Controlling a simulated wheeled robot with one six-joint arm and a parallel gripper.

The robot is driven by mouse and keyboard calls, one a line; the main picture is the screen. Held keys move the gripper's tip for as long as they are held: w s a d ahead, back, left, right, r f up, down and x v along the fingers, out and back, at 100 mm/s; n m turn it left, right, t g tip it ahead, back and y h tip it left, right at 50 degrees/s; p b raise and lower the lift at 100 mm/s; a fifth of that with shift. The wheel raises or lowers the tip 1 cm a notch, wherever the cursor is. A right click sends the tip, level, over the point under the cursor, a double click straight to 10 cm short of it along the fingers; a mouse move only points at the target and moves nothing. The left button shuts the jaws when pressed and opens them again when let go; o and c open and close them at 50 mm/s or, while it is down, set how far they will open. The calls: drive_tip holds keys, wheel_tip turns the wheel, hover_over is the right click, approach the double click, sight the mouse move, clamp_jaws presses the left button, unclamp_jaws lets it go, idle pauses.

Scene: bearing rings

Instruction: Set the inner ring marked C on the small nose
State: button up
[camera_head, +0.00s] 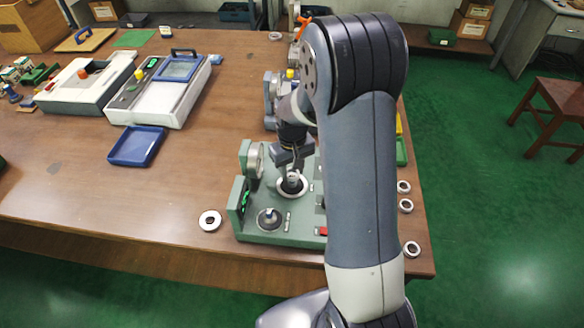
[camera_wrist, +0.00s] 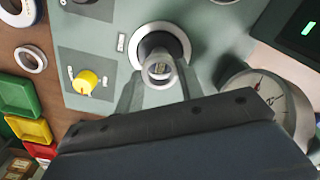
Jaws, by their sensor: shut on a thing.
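My gripper (camera_head: 292,178) points down over the green fixture (camera_head: 250,233). It is shut on a small metal inner ring (camera_wrist: 160,71), held between the two fingertips in the wrist view. The letter on this ring cannot be read. Below it is a round seat with a pale rim (camera_head: 292,187) and a dark centre, also seen in the wrist view (camera_wrist: 180,40). The held ring overlaps the seat in the picture; I cannot tell whether they touch. A second dark round seat with a short nose (camera_head: 268,217) stands nearer the front, with nothing on its tip.
A loose ring (camera_head: 210,220) lies left of the fixture, and several rings (camera_head: 404,187) lie along the table's right edge. A dial gauge (camera_wrist: 265,100) stands close beside the gripper. A blue tray (camera_head: 136,146) lies left. The table's front left is clear.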

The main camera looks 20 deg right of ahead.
sight(292, 177)
drive_tip(key=shift+f+b, duration=1.5)
drive_tip(key=shift+f, duration=0.5)
drive_tip(key=o, duration=1.1)
drive_tip(key=shift+r, duration=0.1)
wheel_tip(292, 177, up, 11)
drive_tip(key=shift+f+b, duration=0.1)
drive_tip(key=shift+b, duration=0.2)
